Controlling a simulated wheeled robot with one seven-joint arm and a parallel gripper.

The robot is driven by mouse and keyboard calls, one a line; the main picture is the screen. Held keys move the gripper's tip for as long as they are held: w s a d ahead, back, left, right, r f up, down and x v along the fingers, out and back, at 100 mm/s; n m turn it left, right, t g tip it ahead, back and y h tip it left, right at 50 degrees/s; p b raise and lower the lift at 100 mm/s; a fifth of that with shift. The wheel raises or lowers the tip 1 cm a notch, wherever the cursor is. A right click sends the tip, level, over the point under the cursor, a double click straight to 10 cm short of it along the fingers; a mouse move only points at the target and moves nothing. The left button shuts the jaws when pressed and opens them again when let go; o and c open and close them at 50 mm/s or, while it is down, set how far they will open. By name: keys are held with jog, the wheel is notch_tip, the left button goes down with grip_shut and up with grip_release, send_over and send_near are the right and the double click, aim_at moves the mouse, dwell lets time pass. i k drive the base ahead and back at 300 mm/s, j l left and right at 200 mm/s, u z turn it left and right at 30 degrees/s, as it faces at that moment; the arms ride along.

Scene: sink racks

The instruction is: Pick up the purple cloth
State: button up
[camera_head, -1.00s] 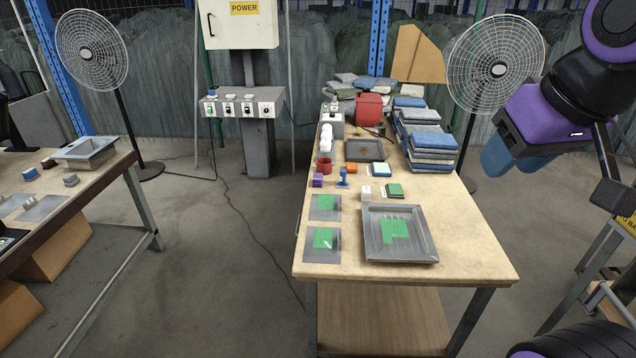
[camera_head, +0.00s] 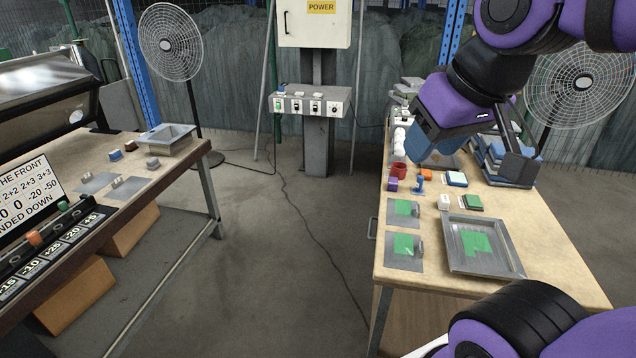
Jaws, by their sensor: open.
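A small purple block-like thing (camera_head: 392,185), the only small purple item I see on the right table, lies near that table's left edge, in front of a red cup. It is too small to tell if it is folded cloth. My gripper (camera_head: 432,150), with blue fingers, is open in the upper right, pointing down over the table's back part. It shows above and to the right of the purple thing, apart from it. The gap between its fingers is hard to see.
The right table (camera_head: 560,285) also holds a metal tray (camera_head: 500,270), a blue upright piece (camera_head: 419,183), an orange block (camera_head: 425,174) and green pads. A left table (camera_head: 185,170) carries a metal basin (camera_head: 166,138). Open floor (camera_head: 270,260) lies between the tables.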

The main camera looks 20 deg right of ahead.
aim_at(392, 182)
jog(key=i+j+u, duration=0.2)
jog(key=u, duration=0.15)
jog(key=i+j+u, duration=0.15)
jog(key=u, duration=0.2)
jog(key=i+u, duration=0.35)
jog(key=i+j+z, duration=0.15)
jog(key=i, duration=0.35)
jog(key=i+z, duration=0.25)
jog(key=z, duration=0.2)
jog(key=i+z, duration=0.2)
jog(key=z, duration=0.25)
jog(key=i+j+z, duration=0.15)
jog(key=z, duration=0.3)
jog(key=i+z, duration=0.5)
jog(key=i+j+z, duration=0.2)
jog(key=z, duration=0.25)
jog(key=i+j+z, duration=0.35)
jog(key=z, duration=0.15)
